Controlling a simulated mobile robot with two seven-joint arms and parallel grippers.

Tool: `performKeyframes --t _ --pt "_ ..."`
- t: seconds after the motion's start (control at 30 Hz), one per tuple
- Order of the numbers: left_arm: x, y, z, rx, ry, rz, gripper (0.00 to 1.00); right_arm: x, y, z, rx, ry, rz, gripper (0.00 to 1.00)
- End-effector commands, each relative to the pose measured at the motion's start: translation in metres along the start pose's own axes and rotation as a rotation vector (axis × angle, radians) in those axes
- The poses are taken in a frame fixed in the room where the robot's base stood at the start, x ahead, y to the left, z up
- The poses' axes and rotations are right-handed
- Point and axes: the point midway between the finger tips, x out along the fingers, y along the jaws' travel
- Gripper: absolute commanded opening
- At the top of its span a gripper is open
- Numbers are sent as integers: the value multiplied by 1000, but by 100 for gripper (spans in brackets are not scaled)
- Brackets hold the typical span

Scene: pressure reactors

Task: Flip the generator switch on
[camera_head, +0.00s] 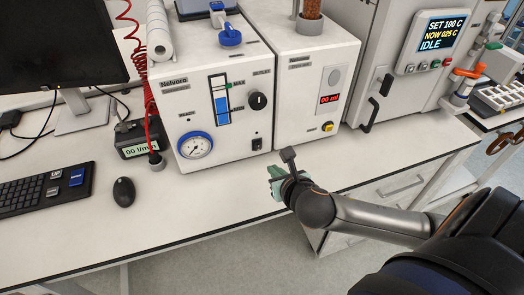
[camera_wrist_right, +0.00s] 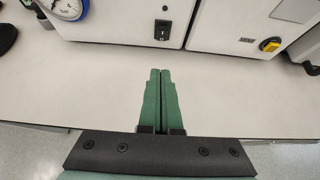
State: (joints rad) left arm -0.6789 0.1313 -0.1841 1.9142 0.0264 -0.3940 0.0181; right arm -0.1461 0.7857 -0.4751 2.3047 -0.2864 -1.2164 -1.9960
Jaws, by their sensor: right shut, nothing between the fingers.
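The generator is the white box labelled Nelvoro (camera_head: 195,120), with a round pressure gauge, a blue level window and a black knob. Its small black rocker switch (camera_head: 257,143) sits low on the front panel at the right; it also shows in the right wrist view (camera_wrist_right: 162,30). I cannot tell the switch's position. My right gripper (camera_head: 272,180) is over the front of the bench, below and in front of the switch, apart from it. In the right wrist view its green fingers (camera_wrist_right: 160,75) are together, empty, pointing toward the switch. My left gripper is not in view.
A second white unit (camera_head: 307,95) with a red display and yellow button stands right of the generator. A grey reactor cabinet (camera_head: 385,70) with a screen is farther right. The bench (camera_head: 200,205) in front is clear.

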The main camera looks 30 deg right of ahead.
Motion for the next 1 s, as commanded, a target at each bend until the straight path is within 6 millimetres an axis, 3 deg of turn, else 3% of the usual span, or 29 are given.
performKeyframes --t 0.37,0.5,1.0 --pt "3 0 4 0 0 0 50 72 0 0 4 0 -1 0" --pt "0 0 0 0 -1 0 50 86 0 19 4 -1 -1 0" --pt "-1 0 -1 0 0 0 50 96 0 28 0 1 1 0"
